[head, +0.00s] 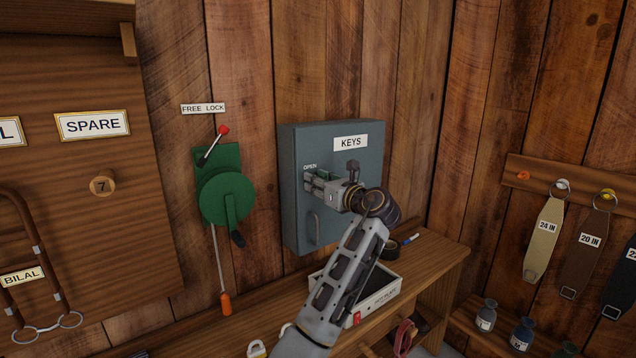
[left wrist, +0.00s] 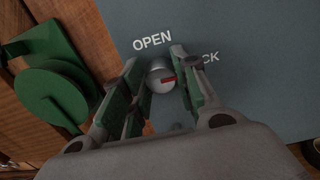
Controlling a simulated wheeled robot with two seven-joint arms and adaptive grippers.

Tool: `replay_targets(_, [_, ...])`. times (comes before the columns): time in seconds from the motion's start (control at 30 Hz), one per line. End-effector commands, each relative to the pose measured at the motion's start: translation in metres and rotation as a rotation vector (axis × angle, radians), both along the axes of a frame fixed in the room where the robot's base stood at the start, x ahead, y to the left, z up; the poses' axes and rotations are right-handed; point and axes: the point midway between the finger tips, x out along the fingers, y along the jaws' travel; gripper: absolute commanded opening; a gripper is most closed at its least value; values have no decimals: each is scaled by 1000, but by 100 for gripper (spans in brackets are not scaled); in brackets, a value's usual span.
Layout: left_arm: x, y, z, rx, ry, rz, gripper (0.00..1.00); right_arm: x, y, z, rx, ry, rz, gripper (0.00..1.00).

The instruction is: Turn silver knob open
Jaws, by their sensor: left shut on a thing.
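The silver knob (left wrist: 161,77) is on the front of a grey-blue key box (head: 345,210) labelled KEYS. In the left wrist view it is round, with a red mark pointing right, toward the partly hidden word ending in CK. The word OPEN stands above and left of it. My left gripper (left wrist: 155,72) has its fingers on both sides of the knob and is shut on it. In the head view my left gripper (head: 314,180) reaches the box front and hides the knob. My right gripper is not in view.
A green crank device (head: 226,195) is on the plank wall left of the box. Below the box is a wooden shelf (head: 420,257) with a white tray (head: 378,297). Straps (head: 545,238) hang at the right. Bottles (head: 487,315) stand low right.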

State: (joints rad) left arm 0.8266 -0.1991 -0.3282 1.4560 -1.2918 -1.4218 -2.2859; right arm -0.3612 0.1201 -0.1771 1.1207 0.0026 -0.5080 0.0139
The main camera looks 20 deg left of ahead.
Motion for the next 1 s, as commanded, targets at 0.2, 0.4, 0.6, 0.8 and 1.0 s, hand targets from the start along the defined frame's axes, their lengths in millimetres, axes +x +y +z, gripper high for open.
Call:
replay_targets(0.2, [0,0,1,-25,-32,0,6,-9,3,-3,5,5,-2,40])
replay_targets(0.4, [0,0,1,-67,-85,0,6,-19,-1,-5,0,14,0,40])
replay_targets(0.6, [-1,1,1,-131,-166,0,6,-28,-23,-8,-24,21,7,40])
replay_targets(0.8, [-1,1,1,-212,-271,0,6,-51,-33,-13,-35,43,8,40])
replay_targets(1.0, [-1,1,1,-300,-383,0,6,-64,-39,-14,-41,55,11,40])
